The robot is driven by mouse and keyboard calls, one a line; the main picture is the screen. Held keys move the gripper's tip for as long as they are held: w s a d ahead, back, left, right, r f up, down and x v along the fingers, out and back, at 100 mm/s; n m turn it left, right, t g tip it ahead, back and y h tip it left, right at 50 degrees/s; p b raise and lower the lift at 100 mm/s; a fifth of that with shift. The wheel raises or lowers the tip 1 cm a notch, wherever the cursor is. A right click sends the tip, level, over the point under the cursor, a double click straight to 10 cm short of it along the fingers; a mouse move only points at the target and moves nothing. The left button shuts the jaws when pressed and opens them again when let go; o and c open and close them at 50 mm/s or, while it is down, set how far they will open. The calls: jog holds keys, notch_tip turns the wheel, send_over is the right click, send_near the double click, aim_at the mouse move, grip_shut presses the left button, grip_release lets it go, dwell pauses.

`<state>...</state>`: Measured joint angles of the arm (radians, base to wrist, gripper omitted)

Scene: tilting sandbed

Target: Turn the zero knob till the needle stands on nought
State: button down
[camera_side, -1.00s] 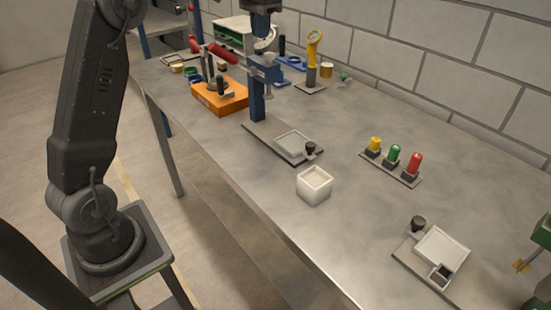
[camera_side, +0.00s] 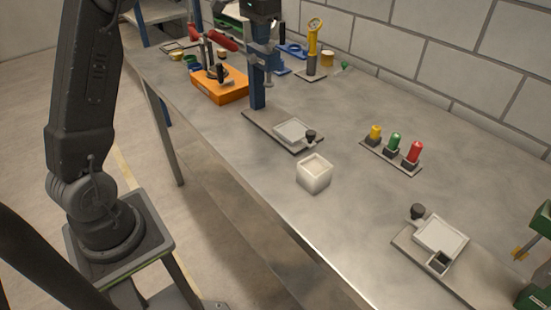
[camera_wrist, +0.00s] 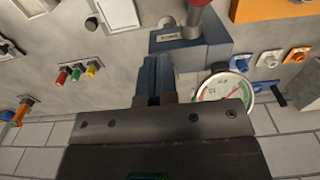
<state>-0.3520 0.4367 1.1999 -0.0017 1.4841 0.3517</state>
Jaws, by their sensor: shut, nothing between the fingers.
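A round gauge (camera_wrist: 222,88) with a white face and red and green marks shows in the wrist view, right of centre. My gripper's dark body covers its lower edge. The needle's place on the scale is too small to read. I cannot pick out the zero knob for sure. My gripper (camera_side: 262,12) is at the top of the side view, by the upper end of the blue column (camera_side: 258,94). It is shut and empty. In the wrist view its grey plate (camera_wrist: 160,122) fills the lower middle, and its fingertips are hard to tell from the blue parts behind.
An orange box (camera_side: 220,90) stands left of the column. A white open cup (camera_side: 314,176), a strip with yellow, green and red caps (camera_side: 394,142) and a flat tray (camera_side: 440,237) lie to the right. A yellow-topped stand (camera_side: 313,48) is behind. Bare bench lies between them.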

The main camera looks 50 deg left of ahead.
jog(key=shift+w+f, duration=0.1)
jog(key=shift+f, duration=0.6)
jog(key=shift+a, duration=0.4)
jog(key=shift+s, duration=0.4)
notch_tip(320, 180, up, 6)
jog(key=shift+r, duration=0.2)
dwell(0.3)
jog(key=shift+d, duration=0.1)
